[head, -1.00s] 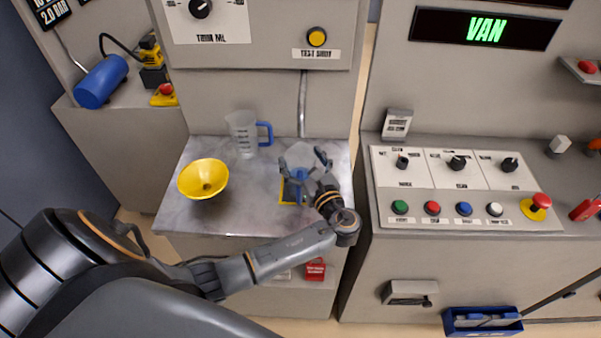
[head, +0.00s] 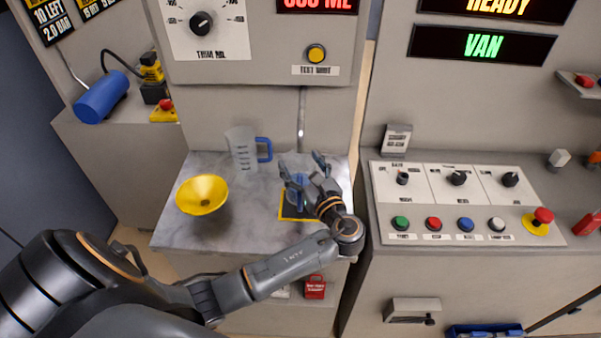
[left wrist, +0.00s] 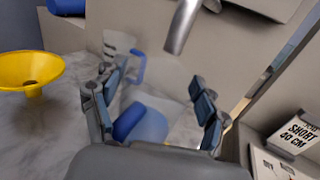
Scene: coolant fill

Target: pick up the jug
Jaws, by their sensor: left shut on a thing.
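My left gripper (head: 303,164) is around a clear jug with a blue handle (head: 299,188), above the yellow-edged pad (head: 290,217). In the left wrist view the gripper (left wrist: 158,98) has its fingers wide apart on both sides of this see-through jug (left wrist: 152,125), with blue showing low between them. Its outline is faint and partly hidden by the fingers. A second clear measuring jug (head: 241,150) with a blue handle stands upright at the back of the marble top. My right gripper is not in view.
A yellow funnel (head: 203,194) sits on the left of the marble top (head: 185,235). A metal spout (left wrist: 183,25) hangs above and beyond the gripper. A control panel (head: 465,200) with knobs and buttons lies to the right. The front middle of the marble top is clear.

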